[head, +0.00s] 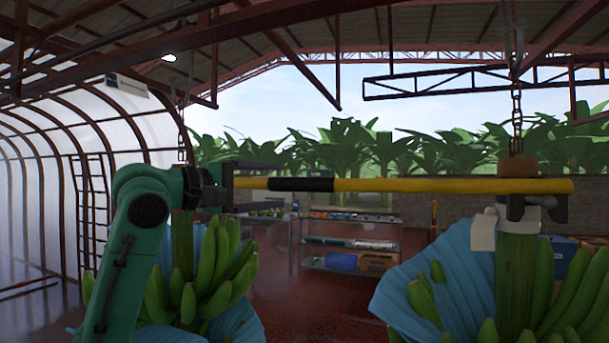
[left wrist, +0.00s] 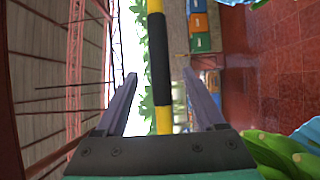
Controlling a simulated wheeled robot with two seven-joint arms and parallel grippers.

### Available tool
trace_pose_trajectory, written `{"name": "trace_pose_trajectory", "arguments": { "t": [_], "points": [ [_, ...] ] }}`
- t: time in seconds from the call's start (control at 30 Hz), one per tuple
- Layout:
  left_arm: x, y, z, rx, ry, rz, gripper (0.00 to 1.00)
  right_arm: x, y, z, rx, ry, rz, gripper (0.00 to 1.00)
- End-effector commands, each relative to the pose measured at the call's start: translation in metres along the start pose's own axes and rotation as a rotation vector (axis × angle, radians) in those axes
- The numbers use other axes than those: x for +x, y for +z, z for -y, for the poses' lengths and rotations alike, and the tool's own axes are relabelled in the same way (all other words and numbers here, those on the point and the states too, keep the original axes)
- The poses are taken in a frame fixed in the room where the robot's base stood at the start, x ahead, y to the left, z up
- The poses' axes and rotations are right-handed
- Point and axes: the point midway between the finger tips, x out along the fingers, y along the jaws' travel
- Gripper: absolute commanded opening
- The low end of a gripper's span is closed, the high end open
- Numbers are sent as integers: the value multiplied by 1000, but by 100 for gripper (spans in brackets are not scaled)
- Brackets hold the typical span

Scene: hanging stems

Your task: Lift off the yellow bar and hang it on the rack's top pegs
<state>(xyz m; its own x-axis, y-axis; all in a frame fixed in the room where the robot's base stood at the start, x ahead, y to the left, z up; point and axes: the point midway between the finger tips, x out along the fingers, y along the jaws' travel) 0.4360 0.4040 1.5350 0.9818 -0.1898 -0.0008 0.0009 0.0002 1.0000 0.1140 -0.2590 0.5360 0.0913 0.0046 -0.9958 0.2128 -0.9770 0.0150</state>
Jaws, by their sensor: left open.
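The yellow bar (head: 420,185) lies level across the head view, with a black grip section (head: 300,184) toward its left part. My left gripper (head: 287,174) is at the bar's left part. In the left wrist view the bar's black section (left wrist: 160,65) runs between the open fingers, with a gap on each side. My right gripper is not in view. No rack pegs can be made out.
A metal shelf unit (head: 350,243) with boxes stands on the red floor behind the bar. Blue covers (head: 400,290) surround the banana bunches. A chain (head: 517,110) hangs above the right stem. A truss (head: 480,85) hangs overhead.

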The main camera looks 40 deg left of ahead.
Motion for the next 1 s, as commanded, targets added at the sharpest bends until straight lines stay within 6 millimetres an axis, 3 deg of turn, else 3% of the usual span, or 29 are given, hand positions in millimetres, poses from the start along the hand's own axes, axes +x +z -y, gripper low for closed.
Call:
{"name": "trace_pose_trajectory", "arguments": {
  "t": [0.03,0.4,0.63,0.67,0.83,1.0],
  "points": [
    [10,0,-5,-1,-2,0,71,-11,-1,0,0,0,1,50],
    [68,3,-6,-2,-1,0,71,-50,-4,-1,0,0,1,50],
    [72,2,-1,1,2,-2,71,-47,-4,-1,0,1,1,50],
    [72,2,-1,1,1,-2,64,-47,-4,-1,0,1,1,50],
    [72,2,-1,1,1,-2,0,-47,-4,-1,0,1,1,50],
    [72,2,-2,1,4,-2,0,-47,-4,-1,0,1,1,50]
  ]
}}
